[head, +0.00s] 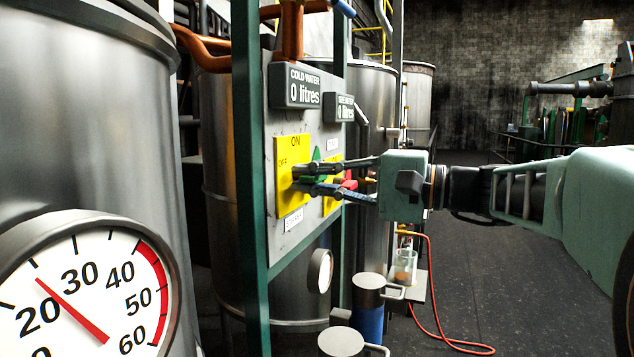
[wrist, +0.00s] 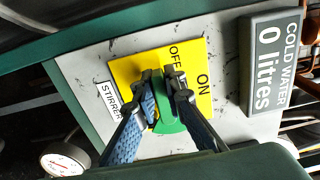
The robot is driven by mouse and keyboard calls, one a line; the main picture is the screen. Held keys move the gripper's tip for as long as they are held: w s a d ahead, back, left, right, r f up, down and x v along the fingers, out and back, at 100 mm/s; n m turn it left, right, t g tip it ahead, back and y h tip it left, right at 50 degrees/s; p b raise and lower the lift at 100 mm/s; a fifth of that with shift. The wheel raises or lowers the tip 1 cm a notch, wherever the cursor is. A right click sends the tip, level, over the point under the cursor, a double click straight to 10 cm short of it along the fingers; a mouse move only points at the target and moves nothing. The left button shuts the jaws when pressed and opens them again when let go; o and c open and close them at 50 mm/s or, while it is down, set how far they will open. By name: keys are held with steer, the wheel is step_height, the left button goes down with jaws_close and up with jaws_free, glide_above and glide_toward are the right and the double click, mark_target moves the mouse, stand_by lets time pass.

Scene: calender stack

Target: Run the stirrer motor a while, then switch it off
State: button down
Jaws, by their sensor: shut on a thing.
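The stirrer switch is a yellow plate (head: 291,150) marked ON at the top and OFF at the left, on a grey panel. In the wrist view the plate (wrist: 132,68) is turned, with ON at the right. My gripper (wrist: 165,84) is shut on its green knob (wrist: 170,122). The fingers hide much of the knob, so I cannot tell its exact setting. A STIRRER label (wrist: 108,100) sits beside the plate. In the head view my gripper (head: 298,180) reaches in from the right, its tips at the plate.
A second yellow plate (head: 331,204) with a red part (head: 349,183) is close behind my fingers. A green post (head: 250,130) stands left of the panel. Displays reading 0 litres (head: 297,87) hang above. A large dial (head: 90,285) is at the lower left.

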steer(key=c, duration=2)
jaws_free()
steer(key=v, duration=1.2)
